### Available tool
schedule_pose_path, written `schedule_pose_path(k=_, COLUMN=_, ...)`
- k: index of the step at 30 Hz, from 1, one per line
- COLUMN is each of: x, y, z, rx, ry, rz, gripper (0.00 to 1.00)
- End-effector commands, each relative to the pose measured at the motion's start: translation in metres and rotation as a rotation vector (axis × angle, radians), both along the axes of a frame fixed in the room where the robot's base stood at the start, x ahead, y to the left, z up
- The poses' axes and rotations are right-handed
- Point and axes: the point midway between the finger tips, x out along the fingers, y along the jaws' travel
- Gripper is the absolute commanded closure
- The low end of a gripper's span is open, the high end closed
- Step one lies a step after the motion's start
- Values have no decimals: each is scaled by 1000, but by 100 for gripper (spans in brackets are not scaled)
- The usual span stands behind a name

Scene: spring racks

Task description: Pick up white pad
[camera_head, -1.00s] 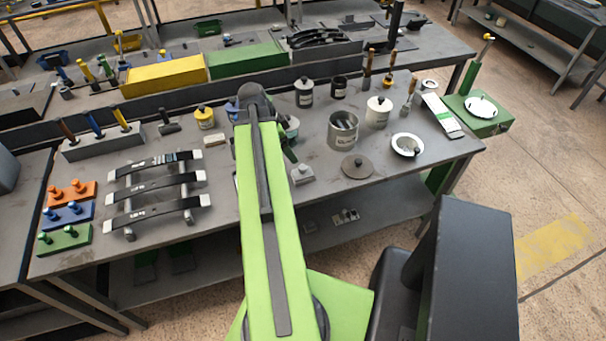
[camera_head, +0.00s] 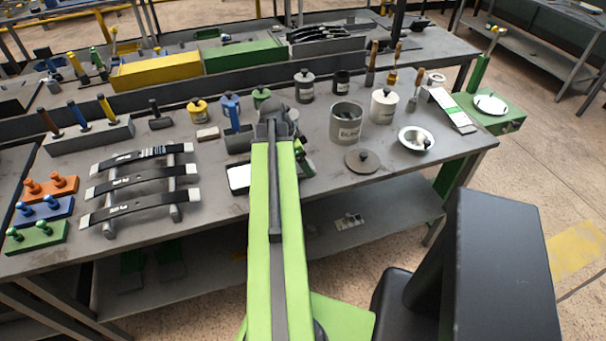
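A white, flat, rectangular pad (camera_head: 239,177) lies on the grey workbench just left of my green arm. Its right edge is close to or behind the arm. A smaller off-white block (camera_head: 207,133) lies farther back and to the left. My gripper (camera_head: 280,122) is at the far end of the arm, above the middle of the bench and beyond the white pad. The dark wrist covers its fingers, so I cannot see whether it is open or holds anything.
A rack of black leaf springs (camera_head: 137,187) stands at the left. A grey open can (camera_head: 346,124), a dark round lid (camera_head: 362,161) and a white bowl (camera_head: 415,139) are right of the arm. Small lidded pots (camera_head: 198,108) stand behind. The front right bench surface is fairly clear.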

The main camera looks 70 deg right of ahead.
Motion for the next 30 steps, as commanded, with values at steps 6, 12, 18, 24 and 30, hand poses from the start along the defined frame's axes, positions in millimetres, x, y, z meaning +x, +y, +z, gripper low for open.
schedule_pose_path(k=6, x=-6, y=-5, z=-21, rx=0, ry=0, rz=0, gripper=20)
schedule_pose_path(k=12, x=-6, y=-5, z=-19, rx=0, ry=0, rz=-1, gripper=30)
schedule_pose_path(k=18, x=-6, y=-5, z=-19, rx=0, ry=0, rz=-1, gripper=57)
schedule_pose_path(k=24, x=-6, y=-5, z=-19, rx=0, ry=0, rz=-1, gripper=83)
schedule_pose_path(k=30, x=-6, y=-5, z=-19, rx=0, ry=0, rz=-1, gripper=87)
